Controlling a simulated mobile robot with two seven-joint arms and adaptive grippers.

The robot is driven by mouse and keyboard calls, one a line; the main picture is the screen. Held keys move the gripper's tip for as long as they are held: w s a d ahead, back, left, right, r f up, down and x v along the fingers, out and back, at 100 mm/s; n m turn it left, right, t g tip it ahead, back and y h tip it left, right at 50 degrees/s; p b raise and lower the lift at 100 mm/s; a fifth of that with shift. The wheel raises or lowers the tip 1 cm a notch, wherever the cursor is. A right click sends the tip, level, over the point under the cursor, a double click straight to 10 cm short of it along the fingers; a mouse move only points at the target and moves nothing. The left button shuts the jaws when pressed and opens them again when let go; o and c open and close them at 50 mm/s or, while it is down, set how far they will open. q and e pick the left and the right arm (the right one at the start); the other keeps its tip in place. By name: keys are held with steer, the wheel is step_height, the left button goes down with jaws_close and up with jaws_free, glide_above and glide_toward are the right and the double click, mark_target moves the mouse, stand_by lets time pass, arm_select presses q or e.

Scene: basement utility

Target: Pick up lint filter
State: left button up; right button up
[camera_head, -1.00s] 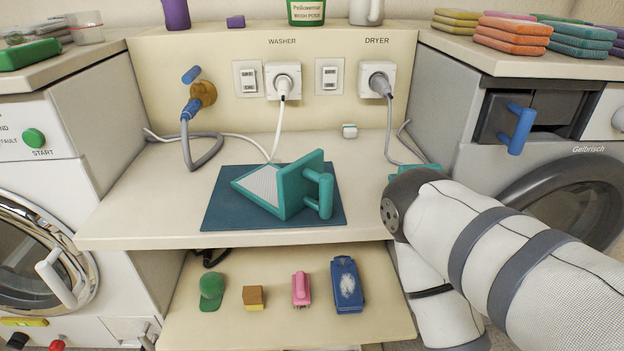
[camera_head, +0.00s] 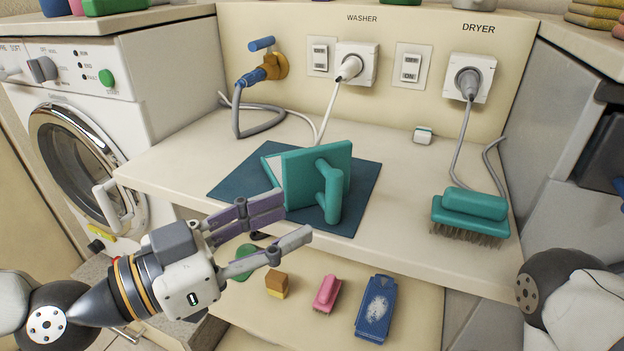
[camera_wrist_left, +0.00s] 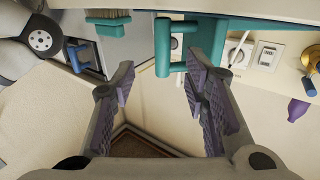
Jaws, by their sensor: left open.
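The teal lint filter (camera_head: 312,180) stands on a dark blue mat (camera_head: 236,183) on the counter. Its handle (camera_head: 329,192) faces the front, and a strip of its pale mesh shows at the left. My left gripper (camera_head: 296,218) is open and empty, just in front of and to the left of the filter, its fingers pointing right toward the handle. In the left wrist view the filter (camera_wrist_left: 178,42) shows beyond and between the open fingers (camera_wrist_left: 160,85), apart from them. My right arm shows at the right edge of the head view; its gripper is out of frame.
A teal brush (camera_head: 469,214) lies on the counter at the right. A lower shelf holds a yellow block (camera_head: 277,284), a pink brush (camera_head: 327,294) and a blue item (camera_head: 376,308).

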mark_target(327, 203)
arm_select(q)
steer(key=x, duration=0.9)
steer(key=shift+a+f, duration=0.15)
steer(key=shift+f, duration=0.05)
jaws_close()
